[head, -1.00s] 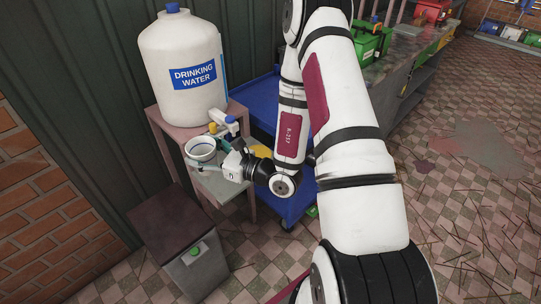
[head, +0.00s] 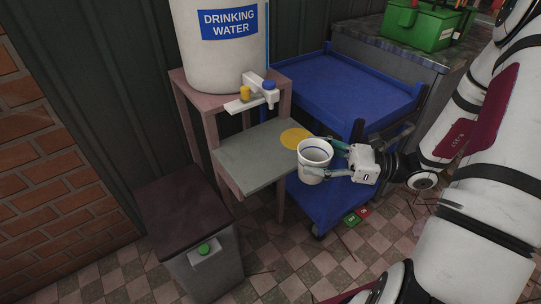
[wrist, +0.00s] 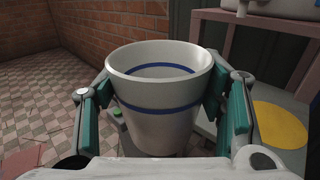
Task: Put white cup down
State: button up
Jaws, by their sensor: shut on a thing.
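The white cup (head: 314,158) has a blue band and is upright in my gripper (head: 330,160). In the wrist view the cup (wrist: 158,98) sits between the two green-padded fingers of my gripper (wrist: 160,95), which are shut on its sides. The cup's inside looks whitish with a blue line; I cannot tell whether it holds anything. In the head view the cup is at the right front corner of the grey shelf (head: 245,165), close to a yellow round spot (head: 296,138). I cannot tell its height above the shelf.
A drinking water jug (head: 222,55) with a tap (head: 262,90) stands on the stand above the shelf. A blue cart (head: 345,90) is right behind the cup. A grey bin (head: 207,270) with a dark lid stands at the left front. The shelf's left part is bare.

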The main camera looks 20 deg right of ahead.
jog(key=b, duration=0.4)
send_over(271, 149)
jog(key=shift+f+b, duration=0.5)
jog(key=shift+f, duration=1.4)
jog(key=shift+f, duration=0.15)
jog(key=o, duration=1.5)
